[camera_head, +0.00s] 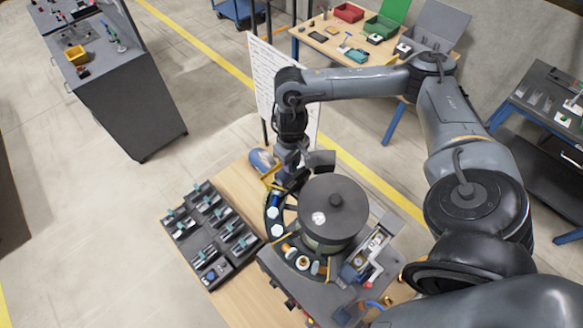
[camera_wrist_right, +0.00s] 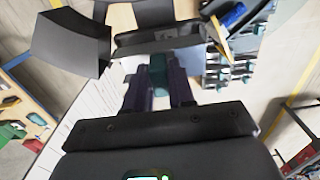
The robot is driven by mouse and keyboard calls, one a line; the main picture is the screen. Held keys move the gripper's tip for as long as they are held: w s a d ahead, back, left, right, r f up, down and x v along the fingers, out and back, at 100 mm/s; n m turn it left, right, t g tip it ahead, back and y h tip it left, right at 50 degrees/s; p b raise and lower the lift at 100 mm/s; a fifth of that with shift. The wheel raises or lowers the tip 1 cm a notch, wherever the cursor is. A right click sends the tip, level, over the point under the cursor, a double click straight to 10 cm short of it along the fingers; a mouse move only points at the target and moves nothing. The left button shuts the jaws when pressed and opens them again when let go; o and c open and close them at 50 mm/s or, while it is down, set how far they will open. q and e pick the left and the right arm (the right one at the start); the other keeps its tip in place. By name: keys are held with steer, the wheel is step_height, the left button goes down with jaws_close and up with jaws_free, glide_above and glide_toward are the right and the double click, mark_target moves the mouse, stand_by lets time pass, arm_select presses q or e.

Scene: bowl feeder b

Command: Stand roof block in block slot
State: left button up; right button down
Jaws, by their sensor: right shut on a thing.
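My right gripper (camera_head: 288,182) is low at the back left of the round dark feeder bowl (camera_head: 335,208). In the right wrist view my right gripper (camera_wrist_right: 159,95) is shut on a teal piece (camera_wrist_right: 158,72). Most of this piece is hidden between the fingers, so I cannot tell its shape or whether it is the roof block. A dark tray (camera_head: 227,277) with several slots and teal parts stands left of the feeder. I cannot make out which opening is the block slot. My left gripper is not in view.
A curved dark track with white, blue and orange parts runs around the bowl's left side. A yellow part (camera_head: 270,172) is close beside my right gripper. A white board (camera_head: 262,70) stands behind. A small mechanism (camera_head: 370,255) is at the bowl's right.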

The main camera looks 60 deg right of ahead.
steer(key=shift+f, duration=1.4)
steer(key=shift+f, duration=0.15)
steer(key=c, duration=1)
jaws_free()
steer(key=shift+o, duration=0.2)
step_height(320, 180, up, 6)
steer(key=shift+f+p, duration=0.15)
steer(key=shift+p, duration=0.75)
steer(key=shift+r, duration=3.2)
